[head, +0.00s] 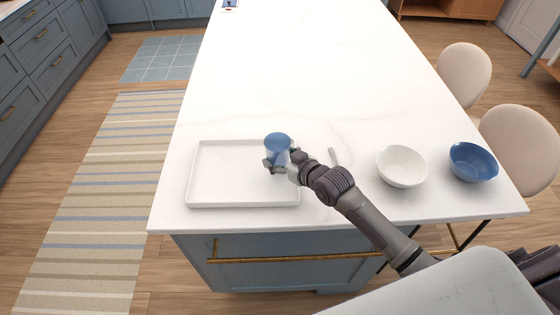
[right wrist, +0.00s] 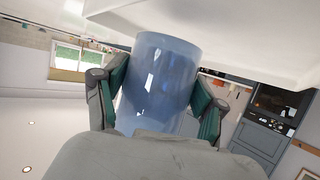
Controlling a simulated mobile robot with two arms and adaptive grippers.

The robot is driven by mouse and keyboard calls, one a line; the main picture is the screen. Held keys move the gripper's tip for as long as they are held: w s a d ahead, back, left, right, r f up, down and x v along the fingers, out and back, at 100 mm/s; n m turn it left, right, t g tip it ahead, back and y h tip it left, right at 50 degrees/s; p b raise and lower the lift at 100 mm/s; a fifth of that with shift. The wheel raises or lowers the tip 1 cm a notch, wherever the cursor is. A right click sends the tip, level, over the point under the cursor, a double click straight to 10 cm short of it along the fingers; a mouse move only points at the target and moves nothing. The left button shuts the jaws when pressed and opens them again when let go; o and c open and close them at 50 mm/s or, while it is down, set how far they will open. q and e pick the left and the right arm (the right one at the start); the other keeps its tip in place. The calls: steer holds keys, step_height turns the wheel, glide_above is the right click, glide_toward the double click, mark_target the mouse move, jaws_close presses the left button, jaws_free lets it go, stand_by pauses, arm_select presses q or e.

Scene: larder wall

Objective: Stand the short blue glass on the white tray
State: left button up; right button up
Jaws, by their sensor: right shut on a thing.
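The short blue glass (head: 277,145) is in my right gripper (head: 280,163), over the right part of the white tray in the head view. The right wrist view shows the translucent blue glass (right wrist: 160,78) between the two fingers of my right gripper (right wrist: 158,100), which are shut on its sides. The white tray (head: 230,203) lies empty on the counter, near its front left corner. I cannot tell whether the glass touches the tray or hangs a little above it. My left gripper is not in view.
A white bowl (head: 402,167) and a blue bowl (head: 473,162) stand on the white counter (head: 300,70) to the right. The back of the counter is mostly clear. Beige chairs (head: 518,150) stand at the right.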

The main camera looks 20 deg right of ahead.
step_height(320, 180, down, 2)
steer(key=shift+f, duration=0.25)
steer(key=o, duration=1.5)
steer(key=shift+f, duration=0.15)
steer(key=shift+c, duration=0.2)
steer(key=shift+r, duration=0.25)
steer(key=shift+s+d, duration=0.15)
steer(key=shift+s, duration=0.25)
steer(key=b+v, duration=0.1)
steer(key=v, duration=1)
steer(key=shift+s, duration=0.1)
